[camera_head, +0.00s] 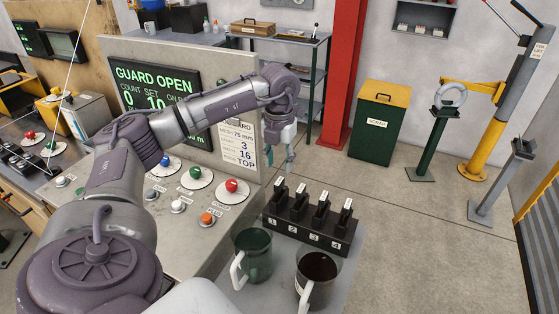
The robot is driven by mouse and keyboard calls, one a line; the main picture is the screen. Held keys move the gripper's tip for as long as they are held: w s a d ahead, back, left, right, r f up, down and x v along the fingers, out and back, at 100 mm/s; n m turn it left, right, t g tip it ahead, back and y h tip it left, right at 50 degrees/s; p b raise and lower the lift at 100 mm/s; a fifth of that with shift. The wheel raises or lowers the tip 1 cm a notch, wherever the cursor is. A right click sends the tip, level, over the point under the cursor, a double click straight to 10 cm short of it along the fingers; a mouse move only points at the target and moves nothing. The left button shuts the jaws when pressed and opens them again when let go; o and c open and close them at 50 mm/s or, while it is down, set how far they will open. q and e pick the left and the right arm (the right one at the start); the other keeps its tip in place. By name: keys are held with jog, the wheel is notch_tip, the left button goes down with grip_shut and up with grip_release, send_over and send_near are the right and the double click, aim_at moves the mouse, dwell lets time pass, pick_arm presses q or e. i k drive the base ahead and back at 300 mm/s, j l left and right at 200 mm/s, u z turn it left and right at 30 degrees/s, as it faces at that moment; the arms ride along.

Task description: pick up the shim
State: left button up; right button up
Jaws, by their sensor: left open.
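I cannot pick out a shim for certain. A black rack (310,232) with numbered slots stands on the grey surface at the lower middle, and several dark upright pieces with pale faces stick up from it. Whether any of these is a shim I cannot tell. My left gripper (290,164) hangs fingers down above and behind the rack, beside the control panel. It is open, with nothing visible between its fingers, and apart from the rack. My right gripper is out of view.
A green mug (256,262) and a dark mug (316,283) stand in front of the rack. A sloped panel with coloured buttons (195,174) lies to the left. A green scrap bin (375,135), a red column (352,75) and a yellow post (490,120) stand behind.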

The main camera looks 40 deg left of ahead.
aim_at(347, 207)
jog(key=k+l, duration=0.15)
jog(key=l, duration=0.25)
jog(key=k+l, duration=0.1)
jog(key=l, duration=0.3)
jog(key=k+l, duration=0.15)
jog(key=l, duration=0.25)
jog(key=k+l, duration=0.15)
jog(key=l, duration=0.25)
jog(key=k+l, duration=0.1)
jog(key=l, duration=0.3)
